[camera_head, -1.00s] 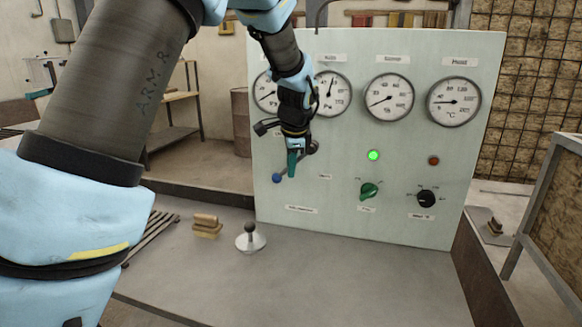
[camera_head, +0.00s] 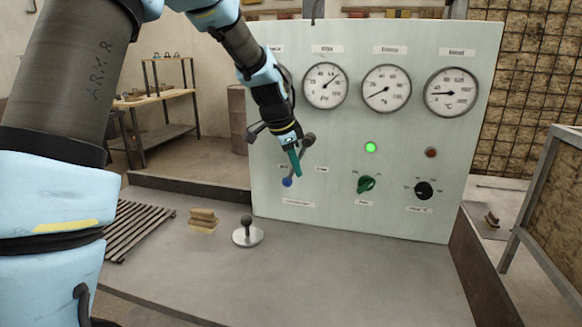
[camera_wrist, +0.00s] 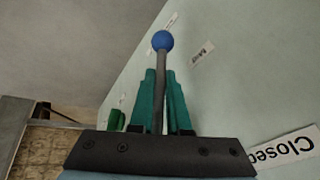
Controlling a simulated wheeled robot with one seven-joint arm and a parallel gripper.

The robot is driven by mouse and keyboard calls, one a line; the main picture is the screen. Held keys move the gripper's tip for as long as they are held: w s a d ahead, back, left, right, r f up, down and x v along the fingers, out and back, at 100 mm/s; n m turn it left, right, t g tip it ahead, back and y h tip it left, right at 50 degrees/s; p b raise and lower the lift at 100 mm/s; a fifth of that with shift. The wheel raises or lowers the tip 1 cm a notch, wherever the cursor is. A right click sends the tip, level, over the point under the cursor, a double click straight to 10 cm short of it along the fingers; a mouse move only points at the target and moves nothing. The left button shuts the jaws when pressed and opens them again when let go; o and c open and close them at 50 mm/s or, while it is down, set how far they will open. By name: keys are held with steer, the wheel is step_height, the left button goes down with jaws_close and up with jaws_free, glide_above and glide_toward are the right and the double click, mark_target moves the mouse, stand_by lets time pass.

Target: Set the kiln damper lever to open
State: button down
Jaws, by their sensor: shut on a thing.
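The kiln damper lever on the pale green panel (camera_head: 330,215) has a blue ball knob (camera_head: 287,182) and a dark round pivot (camera_head: 308,140). It points down and slightly left. My gripper (camera_head: 297,172), with teal fingers, is shut on the lever just in front of the panel and hides much of its rod. In the wrist view the grey rod (camera_wrist: 160,88) runs between my fingers (camera_wrist: 162,100), and the blue knob (camera_wrist: 162,40) stands beyond the tips. A "Closed" label (camera_wrist: 285,147) and a "Mid" label (camera_wrist: 202,54) show there; a farther label (camera_wrist: 171,20) is too small to read.
Right of the lever are a green knob (camera_head: 366,184), a black knob (camera_head: 424,190), a lit green lamp (camera_head: 370,147) and several gauges (camera_head: 386,89).

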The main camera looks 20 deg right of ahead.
steer(key=shift+s+d+f+n+g+h+b, duration=0.2)
steer(key=shift+s+d+g+h+b, duration=0.6)
steer(key=shift+b, duration=0.95)
steer(key=shift+s+d+f+n+g+h+b, duration=0.15)
steer(key=shift+d+n+g+h+b, duration=0.35)
steer(key=shift+h+b, duration=0.95)
steer(key=shift+a+r+y, duration=0.1)
steer(key=shift+y, duration=0.15)
steer(key=c, duration=1.2)
jaws_free()
steer(key=shift+o, duration=0.2)
steer(key=shift+b, duration=0.3)
steer(key=b+v, duration=0.1)
steer(key=v, duration=0.9)
steer(key=shift+a+r, duration=0.2)
steer(key=shift+r, duration=0.15)
